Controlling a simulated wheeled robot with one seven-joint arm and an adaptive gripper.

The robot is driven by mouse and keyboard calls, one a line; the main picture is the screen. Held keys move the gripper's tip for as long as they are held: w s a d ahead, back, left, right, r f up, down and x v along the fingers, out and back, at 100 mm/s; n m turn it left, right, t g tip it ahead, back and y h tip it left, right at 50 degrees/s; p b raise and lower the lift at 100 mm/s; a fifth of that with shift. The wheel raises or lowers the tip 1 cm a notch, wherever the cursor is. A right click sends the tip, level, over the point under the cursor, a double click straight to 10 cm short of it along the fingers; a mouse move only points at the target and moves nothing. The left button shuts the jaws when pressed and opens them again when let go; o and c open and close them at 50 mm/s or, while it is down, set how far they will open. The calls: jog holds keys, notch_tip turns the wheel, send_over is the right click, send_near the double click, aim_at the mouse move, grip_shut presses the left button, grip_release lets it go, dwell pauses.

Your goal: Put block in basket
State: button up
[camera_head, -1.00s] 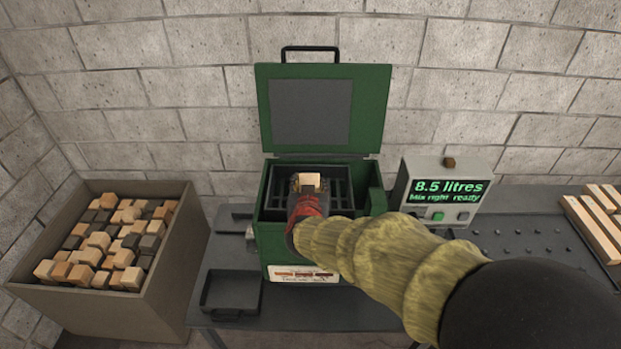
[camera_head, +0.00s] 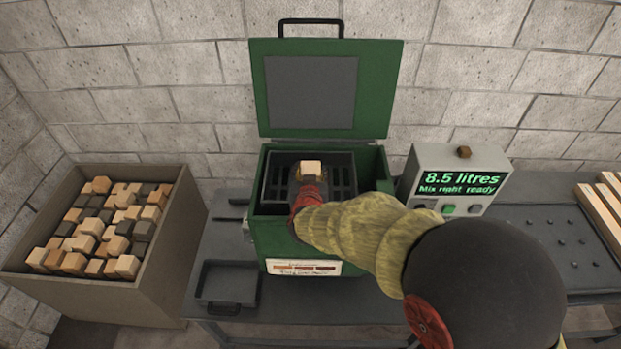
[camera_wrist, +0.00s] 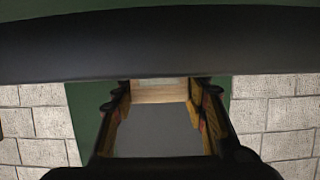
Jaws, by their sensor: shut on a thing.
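My gripper (camera_head: 309,178) is shut on a light wooden block (camera_head: 311,167), which shows at its tip in the head view. In the wrist view the block (camera_wrist: 160,92) sits between the two fingers (camera_wrist: 160,115). In the head view the gripper and block appear over the dark slotted basket (camera_head: 343,180) inside the open green box (camera_head: 268,240). My arm and gripper hide part of the basket and the box front. I cannot tell how high the block is above the basket floor.
The green lid (camera_head: 391,90) stands raised behind the box. A large bin (camera_head: 165,270) of wooden and dark blocks stands left. A small dark tray (camera_head: 228,284) lies left of the box. A display unit (camera_head: 410,180) reading "8.5 litres" and stacked planks (camera_head: 605,215) are at right.

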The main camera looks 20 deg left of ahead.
jog(key=shift+f, duration=1.05)
jog(key=shift+f, duration=0.2)
jog(key=o, duration=1.2)
jog(key=shift+s+r, duration=0.15)
jog(key=shift+r, duration=0.1)
jog(key=p+v, duration=0.1)
jog(key=v, duration=1)
jog(key=shift+s+d+r+p, duration=0.1)
jog(key=shift+s+d+p, duration=0.05)
jog(key=shift+s+p, duration=0.2)
